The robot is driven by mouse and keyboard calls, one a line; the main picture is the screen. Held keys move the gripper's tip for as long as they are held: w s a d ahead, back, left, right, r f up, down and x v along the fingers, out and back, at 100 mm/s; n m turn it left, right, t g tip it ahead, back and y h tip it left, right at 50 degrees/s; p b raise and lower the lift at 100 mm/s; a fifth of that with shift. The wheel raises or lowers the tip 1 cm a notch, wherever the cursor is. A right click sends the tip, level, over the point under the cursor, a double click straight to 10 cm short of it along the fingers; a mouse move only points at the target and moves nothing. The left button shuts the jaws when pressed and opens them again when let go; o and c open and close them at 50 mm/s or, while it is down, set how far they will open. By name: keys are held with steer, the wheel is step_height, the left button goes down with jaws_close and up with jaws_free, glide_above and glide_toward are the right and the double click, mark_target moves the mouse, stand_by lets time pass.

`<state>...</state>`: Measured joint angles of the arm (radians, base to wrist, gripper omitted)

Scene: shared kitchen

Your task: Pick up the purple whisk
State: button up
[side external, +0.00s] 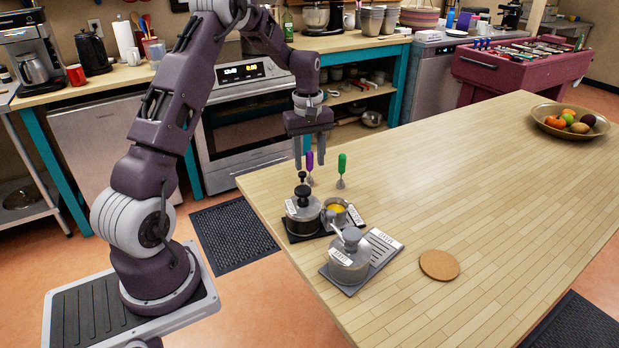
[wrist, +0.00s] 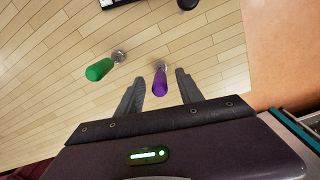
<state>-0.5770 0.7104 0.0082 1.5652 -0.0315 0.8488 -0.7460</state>
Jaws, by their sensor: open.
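The purple whisk (side external: 310,161) stands handle up on the wooden table, close to its far left corner. My gripper (side external: 311,163) is open above that corner, with its fingers pointing down and the purple handle showing beside them. In the wrist view the purple whisk (wrist: 160,84) lies between the two open fingers of my gripper (wrist: 158,85), near the tips. The jaws are not closed on it. A whisk with a green handle (side external: 342,164) stands just to the right, and it also shows left of the fingers in the wrist view (wrist: 100,69).
Two metal-and-glass jars with knobbed lids, the rear one (side external: 303,213) and the front one (side external: 349,262), stand on dark trays nearer the camera. A small metal cup (side external: 335,212) with yellow content sits between them. A cork coaster (side external: 439,265) and fruit bowl (side external: 571,122) lie farther right.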

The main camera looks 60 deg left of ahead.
jaws_close()
stand_by(1.4)
